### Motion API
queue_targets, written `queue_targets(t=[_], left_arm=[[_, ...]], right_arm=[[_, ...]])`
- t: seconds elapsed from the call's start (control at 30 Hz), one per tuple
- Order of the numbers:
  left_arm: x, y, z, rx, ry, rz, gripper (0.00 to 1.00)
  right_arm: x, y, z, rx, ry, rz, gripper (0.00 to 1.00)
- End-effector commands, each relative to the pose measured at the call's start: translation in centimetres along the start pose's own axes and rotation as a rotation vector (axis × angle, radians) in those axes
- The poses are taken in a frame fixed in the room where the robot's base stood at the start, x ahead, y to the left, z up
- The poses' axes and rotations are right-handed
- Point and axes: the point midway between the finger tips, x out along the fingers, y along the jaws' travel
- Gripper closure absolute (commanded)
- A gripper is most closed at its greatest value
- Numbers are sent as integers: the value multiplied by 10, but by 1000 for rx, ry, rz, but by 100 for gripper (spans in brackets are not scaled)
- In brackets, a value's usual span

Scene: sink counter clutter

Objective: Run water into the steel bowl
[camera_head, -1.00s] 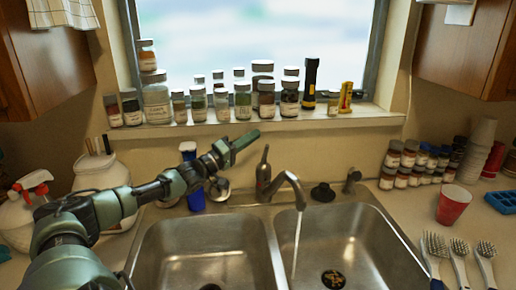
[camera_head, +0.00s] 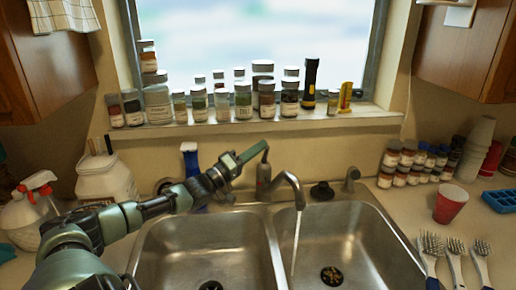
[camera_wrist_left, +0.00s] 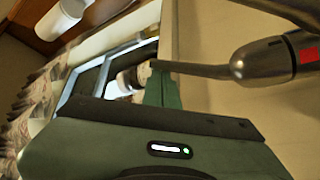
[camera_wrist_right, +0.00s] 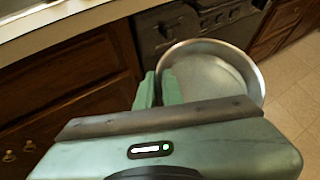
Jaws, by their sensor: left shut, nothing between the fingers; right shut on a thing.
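The steel bowl (camera_wrist_right: 215,78) shows only in the right wrist view, off the counter in front of dark cabinets and above a tiled floor. My right gripper (camera_wrist_right: 159,88) is shut on its rim; the bowl looks empty. The curved faucet (camera_head: 289,184) runs a thin water stream (camera_head: 297,235) into the right basin (camera_head: 340,225). My left gripper (camera_head: 262,147) is shut and empty, its tip at the upper end of the faucet's lever (camera_head: 264,170). In the left wrist view, the metal lever (camera_wrist_left: 262,62) with a red mark reaches the left fingertips (camera_wrist_left: 157,80); contact is unclear.
The left basin (camera_head: 205,240) is empty. A blue bottle (camera_head: 190,160) stands behind my left arm. Jars (camera_head: 242,100) and a flashlight (camera_head: 310,83) line the sill. A red cup (camera_head: 450,204) and brushes (camera_head: 455,250) sit at right.

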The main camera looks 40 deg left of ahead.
Motion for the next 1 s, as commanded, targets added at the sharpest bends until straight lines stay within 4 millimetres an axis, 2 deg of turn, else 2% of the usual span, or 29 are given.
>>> queue_targets(t=[0.07,0.57,0.77,1.0], left_arm=[[-5,-4,9,56,1,33,100],[-11,-2,10,80,-4,44,100],[-35,-5,12,80,-8,39,100],[-72,-5,10,80,-6,40,100]], right_arm=[[6,1,-8,-1,-1,0,100],[5,1,-7,-1,-1,-1,100],[5,1,-7,-1,-1,0,100],[3,0,-4,-1,-1,-1,100]])
